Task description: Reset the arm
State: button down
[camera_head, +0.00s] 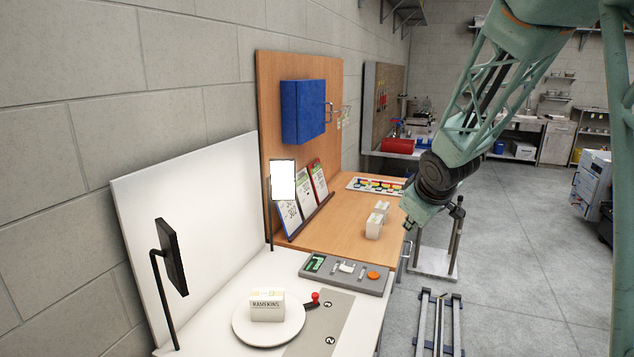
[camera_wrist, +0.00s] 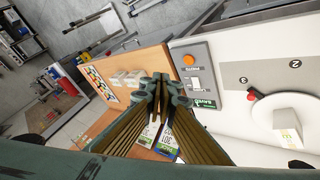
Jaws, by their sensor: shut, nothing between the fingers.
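My arm (camera_head: 465,135) reaches in from the upper right of the head view, with its wrist end bent down beside the wooden bench. In the wrist view my gripper (camera_wrist: 161,82) has its fingertips together with nothing between them. It hangs in the air, touching nothing that I can see. The fingers are hard to make out in the head view.
Below are the wooden bench (camera_head: 345,218) with small white boxes (camera_head: 375,226), and a white table with a control panel (camera_head: 344,272) and a round plate (camera_head: 268,335) bearing a white box (camera_head: 267,306). A black screen (camera_head: 172,256) stands left. Floor right is largely open.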

jog(key=s+r+m+g+h+b, duration=0.15)
jog(key=s+r, duration=0.35)
jog(key=s, duration=0.8)
jog(key=s+r+m+g+y+b, duration=0.1)
jog(key=s+r+m, duration=0.3)
jog(key=s, duration=0.9)
jog(key=s+a+f+m+g, duration=0.1)
jog(key=s+a, duration=0.2)
jog(key=s, duration=1.2)
jog(key=s+a+m+y+b, duration=0.1)
jog(key=s+a, duration=0.2)
jog(key=s, duration=1.2)
jog(key=shift+f+m+g+b, duration=0.3)
jog(key=shift+f+m+g, duration=0.05)
jog(key=shift+f, duration=0.05)
jog(key=shift+w, duration=0.1)
